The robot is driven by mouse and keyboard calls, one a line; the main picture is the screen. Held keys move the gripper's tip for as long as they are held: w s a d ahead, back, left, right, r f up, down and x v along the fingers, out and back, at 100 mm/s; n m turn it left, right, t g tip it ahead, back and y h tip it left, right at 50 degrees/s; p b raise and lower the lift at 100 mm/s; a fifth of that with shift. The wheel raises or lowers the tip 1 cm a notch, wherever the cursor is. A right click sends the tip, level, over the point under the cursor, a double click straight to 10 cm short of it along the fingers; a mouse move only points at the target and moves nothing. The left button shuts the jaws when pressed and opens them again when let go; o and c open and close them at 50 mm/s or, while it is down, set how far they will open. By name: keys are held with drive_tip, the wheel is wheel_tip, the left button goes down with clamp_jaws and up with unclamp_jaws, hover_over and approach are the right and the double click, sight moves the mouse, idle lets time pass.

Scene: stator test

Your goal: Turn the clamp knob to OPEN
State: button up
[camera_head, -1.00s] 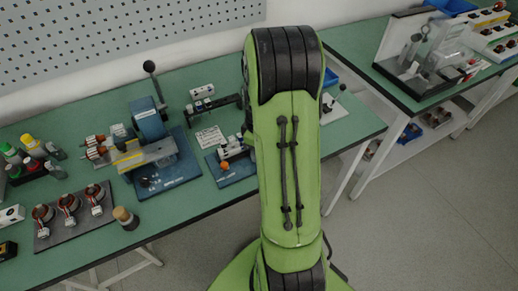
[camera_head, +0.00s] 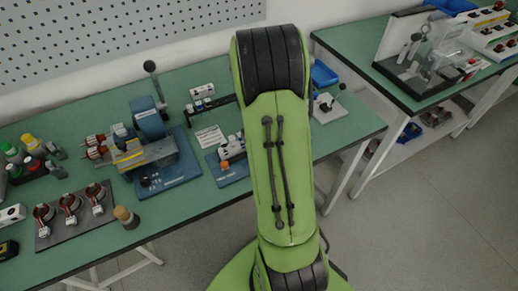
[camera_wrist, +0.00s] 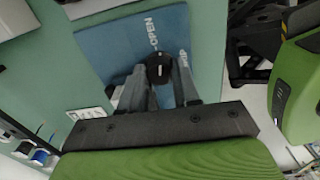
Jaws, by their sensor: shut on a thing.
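The black clamp knob (camera_wrist: 158,69) shows in the wrist view on a blue plate (camera_wrist: 108,45), with a short white mark on its top. White lettering OPEN (camera_wrist: 152,34) stands just above the knob in the picture. A second label, partly hidden, is to its right. My gripper (camera_wrist: 160,80) is at the knob, with a finger on either side, shut on it. In the head view my green arm hides the gripper and the knob.
In the head view, a blue motor fixture (camera_head: 150,125) stands left of my arm on the green bench. A smaller blue fixture plate (camera_head: 232,178) lies close beside the arm. Dark tray parts (camera_head: 70,203) and bottles sit at far left. Another bench (camera_head: 390,85) is at right.

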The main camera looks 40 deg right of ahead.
drive_tip(key=shift+n, duration=0.6)
drive_tip(key=o, duration=1.1)
drive_tip(key=shift+c, duration=0.2)
wheel_tip(320, 180, up, 16)
drive_tip(key=p, duration=0.4)
drive_tip(key=shift+p, duration=0.3)
drive_tip(key=shift+f, duration=0.1)
